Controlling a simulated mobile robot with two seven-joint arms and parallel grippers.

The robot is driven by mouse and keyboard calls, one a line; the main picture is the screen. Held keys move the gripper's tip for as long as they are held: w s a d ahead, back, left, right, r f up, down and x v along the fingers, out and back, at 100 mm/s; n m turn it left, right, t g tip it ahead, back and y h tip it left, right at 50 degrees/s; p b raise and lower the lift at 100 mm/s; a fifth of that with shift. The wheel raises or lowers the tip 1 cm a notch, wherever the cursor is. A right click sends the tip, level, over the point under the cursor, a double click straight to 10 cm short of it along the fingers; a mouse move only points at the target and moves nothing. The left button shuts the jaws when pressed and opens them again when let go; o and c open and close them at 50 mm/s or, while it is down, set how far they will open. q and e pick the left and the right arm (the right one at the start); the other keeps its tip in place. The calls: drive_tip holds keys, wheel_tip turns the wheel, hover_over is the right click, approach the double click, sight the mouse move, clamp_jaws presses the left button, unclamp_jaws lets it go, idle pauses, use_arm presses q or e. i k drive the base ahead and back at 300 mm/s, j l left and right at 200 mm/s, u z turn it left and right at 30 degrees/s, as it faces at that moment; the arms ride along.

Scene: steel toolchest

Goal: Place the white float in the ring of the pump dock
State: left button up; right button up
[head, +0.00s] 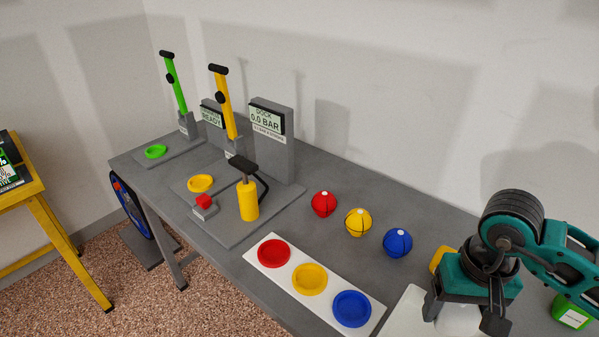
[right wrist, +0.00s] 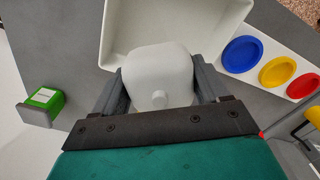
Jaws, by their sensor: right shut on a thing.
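The white float (right wrist: 157,72) is a rounded white block with a small knob, between the fingers of my right gripper (right wrist: 155,95) in the right wrist view. In the head view, my right gripper (head: 467,316) is at the lower right, shut on the float (head: 458,321), which is partly hidden by the fingers. The pump dock (head: 272,143), a grey upright reading "DOCK 0.0 BAR" on a grey base, stands left of centre, well away from the gripper. A yellow hand pump (head: 248,201) stands on its base. I cannot tell which part is the ring. My left gripper is not in view.
A white tray (right wrist: 112,38) lies under the float. A white strip (head: 262,271) with red, yellow and blue dishes lies between gripper and dock. Red (head: 323,204), yellow (head: 358,222) and blue (head: 397,243) balls stand behind it. A green box (head: 571,312) is at far right.

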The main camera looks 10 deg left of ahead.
sight(201, 185)
drive_tip(key=i+j, duration=0.1)
drive_tip(key=j, duration=1.45)
drive_tip(key=i+j, duration=0.15)
drive_tip(key=j, duration=0.25)
drive_tip(key=i+j, duration=0.2)
drive_tip(key=j, duration=0.15)
drive_tip(key=i+j, duration=0.2)
drive_tip(key=j, duration=0.15)
drive_tip(key=i+j, duration=0.45)
drive_tip(key=j, duration=0.25)
